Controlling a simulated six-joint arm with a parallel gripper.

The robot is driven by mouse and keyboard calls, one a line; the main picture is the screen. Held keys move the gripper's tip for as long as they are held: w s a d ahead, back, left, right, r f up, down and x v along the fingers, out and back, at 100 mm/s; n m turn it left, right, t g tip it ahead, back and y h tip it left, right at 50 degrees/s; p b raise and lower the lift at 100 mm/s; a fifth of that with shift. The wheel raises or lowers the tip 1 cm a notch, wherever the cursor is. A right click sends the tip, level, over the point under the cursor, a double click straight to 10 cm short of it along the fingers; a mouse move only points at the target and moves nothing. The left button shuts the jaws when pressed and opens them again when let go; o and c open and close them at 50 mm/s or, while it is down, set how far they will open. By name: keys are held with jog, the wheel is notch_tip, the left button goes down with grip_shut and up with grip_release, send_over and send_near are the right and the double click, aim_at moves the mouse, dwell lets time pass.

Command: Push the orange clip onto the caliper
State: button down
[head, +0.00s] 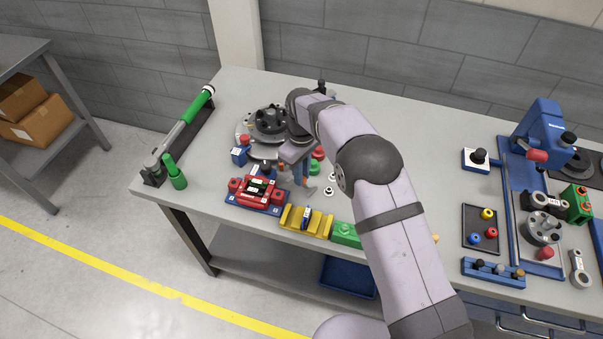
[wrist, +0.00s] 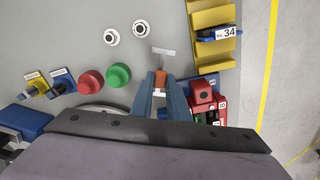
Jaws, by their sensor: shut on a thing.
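My gripper (wrist: 160,88) is shut on a small orange piece, which I take for the orange clip (wrist: 160,77). A flat grey strip (wrist: 164,52) shows just beyond it; I cannot tell whether it belongs to the clip. In the head view my gripper (head: 305,178) points down over the bench, right of a red block on a blue base (head: 258,190), which may be the caliper. Part of this red block (wrist: 203,95) shows right of the fingers in the wrist view, the rest hidden by my gripper. The clip is apart from it.
A yellow rack (head: 293,217) with a blue part and a green block (head: 346,234) stand along the front edge. A round disc (head: 269,122) stands behind.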

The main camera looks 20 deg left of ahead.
jog(key=shift+r+p, duration=0.85)
jog(key=shift+r, duration=0.55)
jog(key=s+a+r+n+p, duration=0.2)
jog(key=s+a+r+p, duration=0.1)
jog(key=a, duration=0.2)
jog(key=s+a+r+n+p, duration=0.2)
jog(key=s+a+r+p, duration=0.1)
jog(key=a, duration=0.3)
jog(key=shift+s+a+r+p, duration=0.25)
jog(key=shift+s+r+p, duration=0.2)
jog(key=shift+r, duration=0.3)
jog(key=shift+w+f, duration=0.1)
jog(key=shift+f+b, duration=1.5)
jog(key=shift+f, duration=0.7)
jog(key=shift+f, duration=0.1)
jog(key=shift+f+b, duration=0.45)
jog(key=shift+f, duration=0.2)
jog(key=shift+f+b, duration=0.55)
jog(key=shift+f, duration=0.25)
